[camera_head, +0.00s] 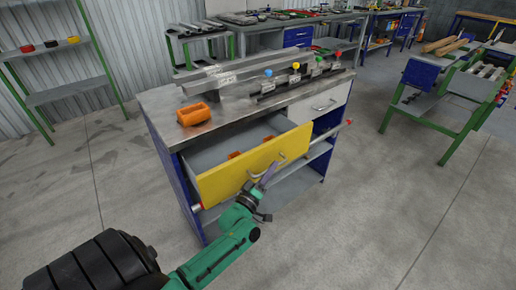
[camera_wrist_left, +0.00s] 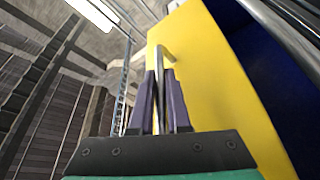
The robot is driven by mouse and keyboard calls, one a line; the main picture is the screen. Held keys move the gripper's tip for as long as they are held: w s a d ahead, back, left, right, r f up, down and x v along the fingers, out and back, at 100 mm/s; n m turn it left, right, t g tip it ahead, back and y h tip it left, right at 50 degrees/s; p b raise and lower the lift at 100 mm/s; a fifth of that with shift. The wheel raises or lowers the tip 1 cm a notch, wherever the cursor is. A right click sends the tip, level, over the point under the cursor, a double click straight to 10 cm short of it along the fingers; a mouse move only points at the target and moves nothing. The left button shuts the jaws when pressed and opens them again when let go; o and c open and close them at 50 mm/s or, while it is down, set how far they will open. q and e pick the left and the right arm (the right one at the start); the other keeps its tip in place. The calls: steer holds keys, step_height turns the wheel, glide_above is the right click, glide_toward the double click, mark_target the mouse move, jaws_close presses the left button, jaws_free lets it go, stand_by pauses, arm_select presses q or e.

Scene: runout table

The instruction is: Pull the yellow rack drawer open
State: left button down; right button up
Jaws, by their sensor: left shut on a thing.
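The yellow drawer (camera_head: 232,174) stands pulled out from the workbench in the head view, and I see into its grey inside. Its yellow front (camera_wrist_left: 205,75) also fills the right of the left wrist view. A metal handle (camera_head: 280,160) is on the front, and it shows in the left wrist view (camera_wrist_left: 163,56). My left gripper (camera_head: 268,175) is at the handle. In the left wrist view its purple fingers (camera_wrist_left: 160,95) are shut on the handle, one on each side. My right gripper is not in view.
The workbench (camera_head: 163,99) carries an orange bin (camera_head: 194,114) and a rack with coloured knobs (camera_head: 300,78). A white drawer (camera_head: 322,103) sits right of the yellow one. Orange pieces (camera_head: 235,155) lie in the open drawer. The floor in front is clear.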

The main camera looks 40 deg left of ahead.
arm_select(q)
steer(key=s+d+p, duration=0.2)
steer(key=d, duration=0.7)
steer(key=shift+s+d, duration=0.15)
steer(key=shift+s, duration=0.25)
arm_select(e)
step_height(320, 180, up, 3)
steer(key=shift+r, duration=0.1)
arm_select(q)
steer(key=shift+f, duration=0.1)
steer(key=c, duration=0.9)
jaws_free()
steer(key=b+v, duration=0.1)
steer(key=v, duration=1.3)
steer(key=shift+s, duration=0.25)
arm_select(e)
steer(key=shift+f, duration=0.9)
